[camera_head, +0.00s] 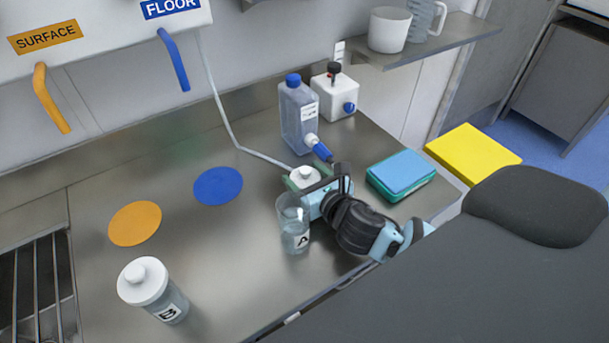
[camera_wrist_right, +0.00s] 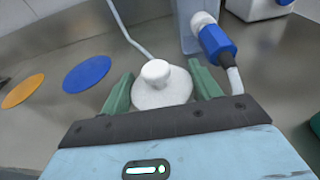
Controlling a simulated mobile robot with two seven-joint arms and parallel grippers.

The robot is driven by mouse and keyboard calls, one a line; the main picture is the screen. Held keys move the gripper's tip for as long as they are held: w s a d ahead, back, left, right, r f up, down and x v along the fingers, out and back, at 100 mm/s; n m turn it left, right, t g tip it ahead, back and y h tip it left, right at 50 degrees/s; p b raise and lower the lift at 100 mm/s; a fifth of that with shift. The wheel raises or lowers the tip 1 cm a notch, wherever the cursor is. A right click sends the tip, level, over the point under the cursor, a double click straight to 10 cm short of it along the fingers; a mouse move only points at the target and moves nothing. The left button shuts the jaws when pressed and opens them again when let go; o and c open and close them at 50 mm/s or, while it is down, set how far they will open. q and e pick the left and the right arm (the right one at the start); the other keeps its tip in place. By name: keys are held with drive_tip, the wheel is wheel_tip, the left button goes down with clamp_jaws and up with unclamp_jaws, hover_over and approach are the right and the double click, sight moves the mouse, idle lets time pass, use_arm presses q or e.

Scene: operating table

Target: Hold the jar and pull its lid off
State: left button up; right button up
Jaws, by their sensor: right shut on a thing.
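My right gripper (camera_head: 303,183) is shut on a white knobbed lid (camera_head: 306,173), its green fingers on either side. In the right wrist view the lid (camera_wrist_right: 158,91) sits between the fingertips (camera_wrist_right: 161,96). The clear jar marked A (camera_head: 294,228) stands upright on the steel table, in front of the gripper in the head view. Its top looks open, and the lid is apart from it. A second jar, marked B (camera_head: 170,305), stands at the lower left with a white lid (camera_head: 143,279) on it. My left gripper is not in view.
Orange (camera_head: 135,223) and blue (camera_head: 218,186) discs lie on the steel table (camera_head: 240,265). A blue-capped bottle (camera_head: 292,112) and a white container (camera_head: 336,97) stand behind the gripper. Blue-green pads (camera_head: 400,177) lie to the right. A dark grey form (camera_head: 480,270) fills the lower right.

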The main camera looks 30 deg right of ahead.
drive_tip(key=shift+f, duration=0.35)
drive_tip(key=shift+f, duration=0.2)
drive_tip(key=o, duration=0.8)
